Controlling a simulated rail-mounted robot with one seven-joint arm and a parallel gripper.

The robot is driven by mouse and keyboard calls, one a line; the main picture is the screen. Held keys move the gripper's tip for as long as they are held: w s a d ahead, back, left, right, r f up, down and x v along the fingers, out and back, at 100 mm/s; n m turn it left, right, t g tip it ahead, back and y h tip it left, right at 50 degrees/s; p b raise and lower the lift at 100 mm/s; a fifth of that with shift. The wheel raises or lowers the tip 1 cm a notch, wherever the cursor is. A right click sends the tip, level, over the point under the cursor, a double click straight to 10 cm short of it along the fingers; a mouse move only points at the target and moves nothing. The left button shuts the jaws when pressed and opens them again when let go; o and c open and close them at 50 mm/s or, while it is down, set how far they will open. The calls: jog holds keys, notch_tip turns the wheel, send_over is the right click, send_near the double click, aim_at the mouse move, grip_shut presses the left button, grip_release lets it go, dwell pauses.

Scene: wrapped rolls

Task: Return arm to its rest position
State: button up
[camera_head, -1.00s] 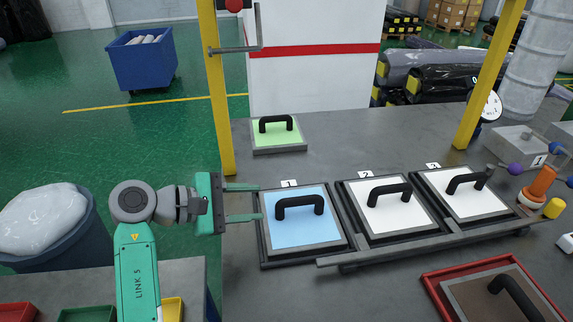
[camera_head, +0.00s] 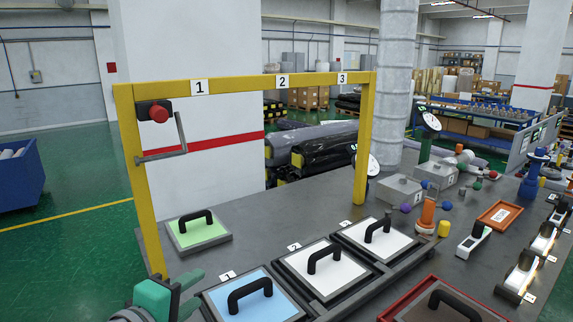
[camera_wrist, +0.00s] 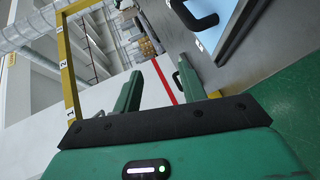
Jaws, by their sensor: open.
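My gripper (camera_head: 187,293) is at the bottom left of the head view, green, beside the blue-topped panel. Its fingers are apart with nothing between them. In the wrist view my gripper (camera_wrist: 160,85) also shows two separated green fingers, with the white wall and its red stripe beyond. The blue panel (camera_head: 225,306) with a black handle lies in slot 1 on the grey table, apart from the fingers. Most of my arm is out of the head view.
A yellow frame (camera_head: 240,86) with a red button and a crank stands over the table. A green panel (camera_head: 203,243) lies near its left post. White panels (camera_head: 300,260) fill slots 2 and 3. A red tray (camera_head: 395,310) is at the front. Green floor lies left.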

jog(key=s+d+r+m+t+y, duration=0.25)
jog(key=d+r+m, duration=0.25)
jog(key=d+r, duration=0.3)
jog(key=s+d+r+m+t+y, duration=0.1)
jog(key=s+d+r+m+t, duration=0.3)
jog(key=s+r, duration=0.4)
jog(key=s+d+r+m+t+y, duration=0.2)
jog(key=s+d+r+m+t, duration=0.25)
jog(key=s+r, duration=0.4)
notch_tip(320, 180, up, 17)
jog(key=s+p, duration=0.1)
jog(key=p, duration=1.7)
jog(key=shift+a+r+n+p, duration=0.15)
jog(key=shift+a+n+p, duration=0.05)
jog(key=shift+n+p, duration=0.2)
jog(key=shift+s, duration=0.1)
